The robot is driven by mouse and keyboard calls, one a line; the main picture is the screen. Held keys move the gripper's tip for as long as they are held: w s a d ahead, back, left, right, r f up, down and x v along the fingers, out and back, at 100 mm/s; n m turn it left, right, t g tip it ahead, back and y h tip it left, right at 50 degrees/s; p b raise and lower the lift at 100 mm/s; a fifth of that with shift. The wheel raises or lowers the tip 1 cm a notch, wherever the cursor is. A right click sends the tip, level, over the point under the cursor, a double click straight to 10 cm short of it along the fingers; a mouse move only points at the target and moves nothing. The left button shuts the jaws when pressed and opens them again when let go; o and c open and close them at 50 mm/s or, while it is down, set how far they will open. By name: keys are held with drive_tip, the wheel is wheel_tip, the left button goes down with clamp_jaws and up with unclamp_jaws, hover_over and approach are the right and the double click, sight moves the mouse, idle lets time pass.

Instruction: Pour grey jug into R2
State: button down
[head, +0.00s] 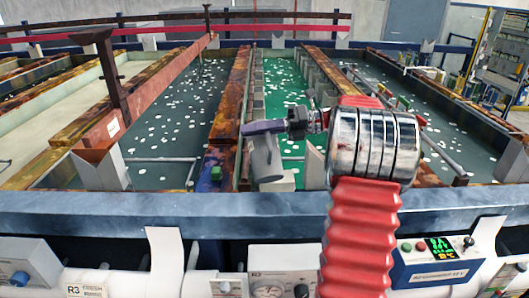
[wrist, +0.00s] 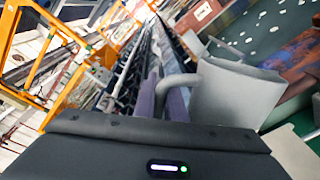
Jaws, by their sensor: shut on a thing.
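My gripper (head: 262,127) is over the front end of the narrow green tank (head: 284,95) in the head view, its purple-grey jaws pointing left. The grey jug (head: 266,160) hangs just below the jaws, close to upright. In the wrist view the jug (wrist: 238,92) is on the right, and my gripper's fingers (wrist: 162,98) are closed at its curved handle (wrist: 197,82). The jug's inside and any liquid in it are hidden. An R2 label (head: 255,274) is on a front panel below the green tank.
A dark tank (head: 170,120) with white floating bits lies left, another (head: 420,110) right. A rusty beam (head: 150,95) on a post crosses the left side. The blue front rim (head: 120,213) runs below the jug. An R3 label (head: 85,290) is at lower left.

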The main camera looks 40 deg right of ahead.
sight(252, 139)
drive_tip(key=shift+w, duration=0.1)
drive_tip(key=shift+w+d+f+m, duration=0.25)
drive_tip(key=shift+w+m, duration=0.3)
drive_tip(key=shift+m, duration=0.25)
drive_tip(key=shift+w, duration=0.1)
idle(1.0)
drive_tip(key=shift+w+d+f+m+g, duration=0.35)
drive_tip(key=shift+w+f+m+g, duration=0.15)
drive_tip(key=shift+w+m, duration=0.25)
idle(1.1)
drive_tip(key=shift+w+d+f+m, duration=0.35)
drive_tip(key=shift+w+f+m, duration=0.3)
drive_tip(key=shift+w+m, duration=0.2)
idle(1.0)
